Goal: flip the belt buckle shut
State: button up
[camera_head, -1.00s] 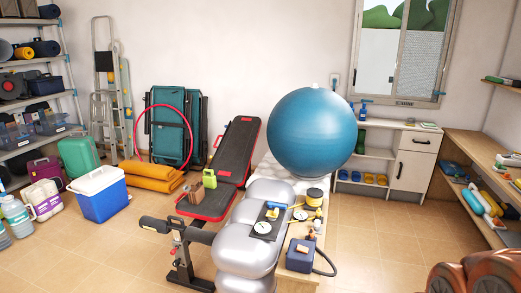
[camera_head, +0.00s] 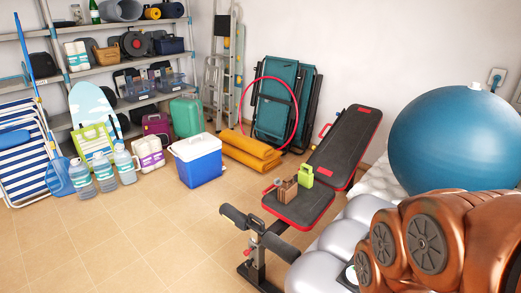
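I cannot make out a belt or a buckle in this view. A padded black and red bench (camera_head: 342,150) stands in the middle, with a small brown block-like item (camera_head: 286,191) and a green item (camera_head: 306,176) on its seat. Neither shows as a buckle. Copper-coloured links of my arm fill the lower right corner and hide what is behind them. My gripper is not in view.
A blue ball (camera_head: 455,135) sits at the right, above grey rounded cushions (camera_head: 345,240). A blue and white cooler (camera_head: 197,160), bottles (camera_head: 103,172) and shelves (camera_head: 110,57) stand left. The tiled floor (camera_head: 130,235) at front left is clear.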

aim_at(277, 181)
jog(key=u, duration=0.5)
jog(key=k, duration=0.65)
jog(key=u, duration=0.7)
jog(key=i, duration=1.95)
jog(key=z, duration=0.8)
jog(key=i, duration=1.65)
jog(key=z, duration=0.65)
